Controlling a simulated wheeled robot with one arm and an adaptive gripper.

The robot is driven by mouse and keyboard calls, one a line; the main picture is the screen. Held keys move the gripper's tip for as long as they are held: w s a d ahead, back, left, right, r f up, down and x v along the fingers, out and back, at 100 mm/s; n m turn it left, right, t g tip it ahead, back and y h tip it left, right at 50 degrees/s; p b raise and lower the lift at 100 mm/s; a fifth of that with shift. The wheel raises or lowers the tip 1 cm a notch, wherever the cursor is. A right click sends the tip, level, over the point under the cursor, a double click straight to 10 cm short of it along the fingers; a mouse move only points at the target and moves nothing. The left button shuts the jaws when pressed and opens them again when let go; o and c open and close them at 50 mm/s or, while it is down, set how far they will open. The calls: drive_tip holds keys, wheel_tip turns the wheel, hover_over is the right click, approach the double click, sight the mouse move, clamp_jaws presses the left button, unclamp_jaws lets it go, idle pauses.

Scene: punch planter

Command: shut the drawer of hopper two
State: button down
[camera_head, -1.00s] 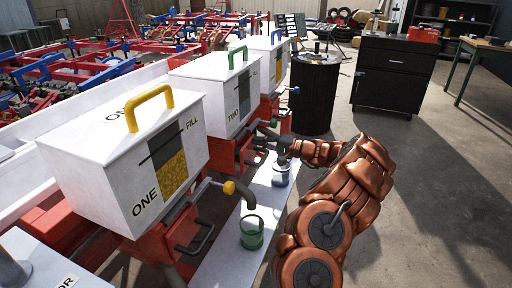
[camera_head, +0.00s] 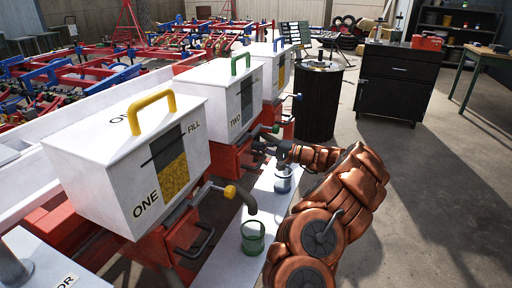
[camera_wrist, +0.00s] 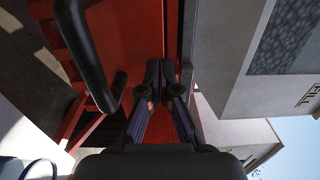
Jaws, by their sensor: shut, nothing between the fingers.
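Hopper two (camera_head: 232,108) is the white box with a green handle, in the middle of the row. Its red drawer (camera_head: 226,160) sits under the box, mostly in shadow and partly hidden by my arm. My gripper (camera_head: 262,143) is at the front of hopper two, low beside the drawer. In the wrist view my gripper (camera_wrist: 160,72) is shut and empty, its tips pointing at the red drawer face (camera_wrist: 135,35). I cannot tell whether they touch it. The drawer's black bar handle (camera_wrist: 85,45) is left of the fingers. How far the drawer stands out is unclear.
Hopper one (camera_head: 140,150), with a yellow handle, is nearer. Another jar (camera_head: 283,180) stands under my wrist. A black drum (camera_head: 318,105) is behind; open floor lies right.

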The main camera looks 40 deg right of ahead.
drive_tip(key=p+v, duration=0.1)
drive_tip(key=v, duration=1.2)
drive_tip(key=shift+p, duration=0.3)
drive_tip(key=shift+w+f, duration=0.1)
drive_tip(key=shift+f, duration=0.05)
